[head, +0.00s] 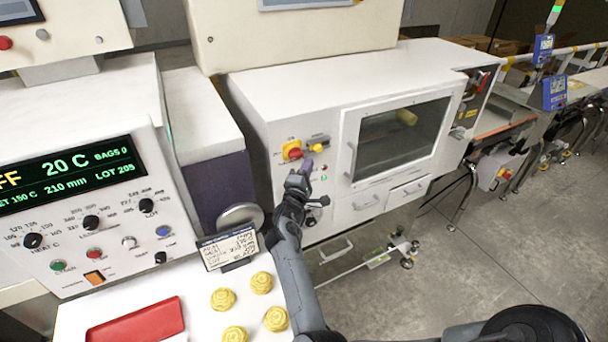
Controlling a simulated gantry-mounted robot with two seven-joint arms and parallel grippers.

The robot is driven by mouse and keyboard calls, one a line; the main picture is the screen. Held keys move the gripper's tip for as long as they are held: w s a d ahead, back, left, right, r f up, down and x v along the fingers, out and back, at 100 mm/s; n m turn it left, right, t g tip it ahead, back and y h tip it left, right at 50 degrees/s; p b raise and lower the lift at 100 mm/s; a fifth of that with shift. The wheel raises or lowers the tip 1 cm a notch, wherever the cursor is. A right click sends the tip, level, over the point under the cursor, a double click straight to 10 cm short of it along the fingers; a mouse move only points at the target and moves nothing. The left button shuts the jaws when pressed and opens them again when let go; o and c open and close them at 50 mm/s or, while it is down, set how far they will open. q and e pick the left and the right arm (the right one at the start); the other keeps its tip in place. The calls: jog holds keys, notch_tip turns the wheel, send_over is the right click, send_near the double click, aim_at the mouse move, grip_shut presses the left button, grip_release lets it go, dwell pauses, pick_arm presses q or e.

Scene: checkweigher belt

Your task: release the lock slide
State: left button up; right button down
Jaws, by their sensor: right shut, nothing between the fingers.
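My right gripper (302,176) is at the front panel of the white checkweigher cabinet (300,92), left of its window door. It is shut, with nothing seen between its fingers. A small purple piece (308,164) shows right at the fingertips; I cannot tell if they touch it. Just above are a red-and-yellow rotary switch (292,150) and a small yellow fitting (318,140), apart from the gripper. I cannot tell for sure which of these parts is the lock slide. The gripper and wrist hide part of the panel. My left gripper is not in view.
The windowed door (401,135) and two drawers with handles (366,202) are right of the gripper. At left stand a control panel with knobs (92,222), a label card (229,248), a red tray (136,322) and several yellow rolls (262,282). Floor at right is free.

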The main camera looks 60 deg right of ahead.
aim_at(321, 152)
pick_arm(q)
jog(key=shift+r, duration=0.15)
pick_arm(e)
jog(key=shift+x, duration=1.7)
jog(key=shift+s+d, duration=0.1)
jog(key=d, duration=0.1)
jog(key=s+d+p, duration=0.1)
jog(key=shift+s+d, duration=0.3)
jog(key=shift+d, duration=0.05)
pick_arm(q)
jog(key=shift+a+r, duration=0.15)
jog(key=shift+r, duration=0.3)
pick_arm(e)
jog(key=shift+f, duration=0.15)
